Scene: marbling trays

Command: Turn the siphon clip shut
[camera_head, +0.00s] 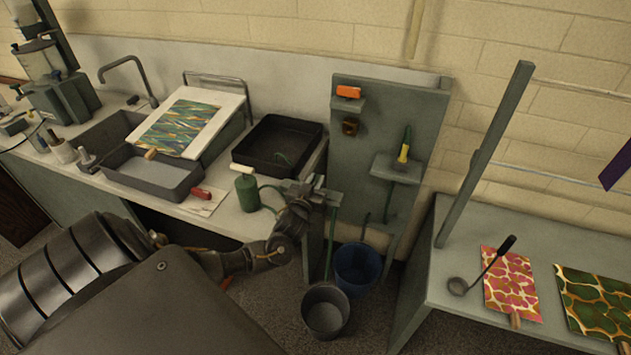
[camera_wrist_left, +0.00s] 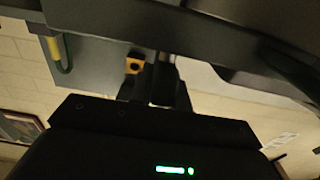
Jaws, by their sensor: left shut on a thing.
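My left gripper (camera_head: 318,190) is at the counter's right edge, beside the green siphon hose (camera_head: 330,242). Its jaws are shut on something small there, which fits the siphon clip. The clip itself is hidden by the fingers, so I cannot tell how it is turned. In the left wrist view the fingers (camera_wrist_left: 160,85) show dark and close together, with the held part not clear. The hose hangs down from this spot towards the grey bucket (camera_head: 326,312) on the floor. A black tray (camera_head: 250,158) on the counter holds a bit of green hose. My right gripper is not in view.
A green bottle (camera_head: 247,193) stands just left of my gripper. A grey panel (camera_head: 375,125) with small shelves rises behind it. A blue bucket (camera_head: 357,270) stands behind the grey one. The right table (camera_head: 455,245) carries a ladle (camera_head: 458,286) and marbled sheets.

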